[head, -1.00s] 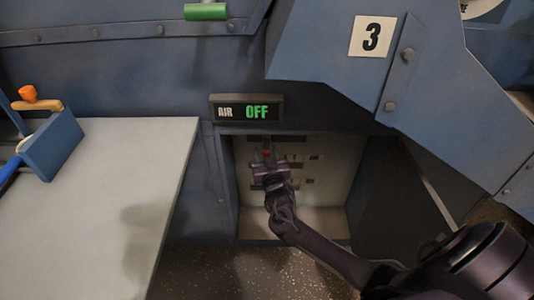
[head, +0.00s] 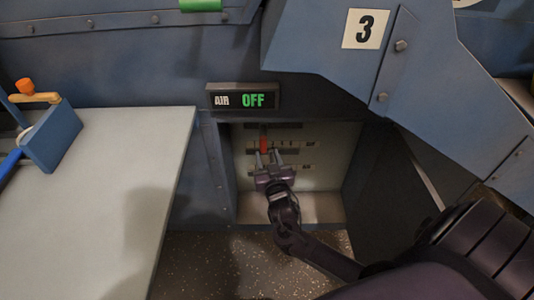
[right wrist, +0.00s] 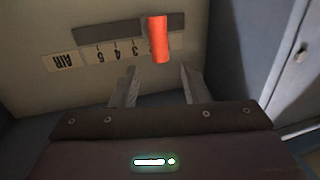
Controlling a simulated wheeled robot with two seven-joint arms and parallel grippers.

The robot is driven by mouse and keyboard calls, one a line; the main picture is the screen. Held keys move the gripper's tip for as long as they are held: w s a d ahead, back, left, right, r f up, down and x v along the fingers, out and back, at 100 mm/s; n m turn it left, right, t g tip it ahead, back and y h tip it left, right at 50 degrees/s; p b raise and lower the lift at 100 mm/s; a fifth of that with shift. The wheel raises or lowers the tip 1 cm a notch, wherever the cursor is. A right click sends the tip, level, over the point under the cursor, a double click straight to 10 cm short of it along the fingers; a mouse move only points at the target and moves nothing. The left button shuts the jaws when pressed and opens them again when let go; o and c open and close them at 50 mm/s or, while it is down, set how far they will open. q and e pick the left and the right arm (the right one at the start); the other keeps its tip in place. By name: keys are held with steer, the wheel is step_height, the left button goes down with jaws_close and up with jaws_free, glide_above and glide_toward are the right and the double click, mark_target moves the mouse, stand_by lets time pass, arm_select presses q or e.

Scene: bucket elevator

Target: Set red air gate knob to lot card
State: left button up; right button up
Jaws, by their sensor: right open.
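The red air gate knob (head: 264,144) stands out from a slotted panel inside an open recess. In the right wrist view the red knob (right wrist: 158,39) sits at the right part of a numbered scale strip (right wrist: 110,51) marked AIR. My right gripper (head: 268,158) is open in front of the panel, its fingertips just short of the knob. In the right wrist view its two fingers (right wrist: 158,80) are apart with nothing between them, and the knob lies beyond the tips. The lot card cannot be made out. My left gripper is not in view.
A display (head: 243,98) above the recess reads AIR OFF. A light worktop (head: 110,190) with a blue block (head: 54,140) lies at left. The recess walls close in around my right gripper.

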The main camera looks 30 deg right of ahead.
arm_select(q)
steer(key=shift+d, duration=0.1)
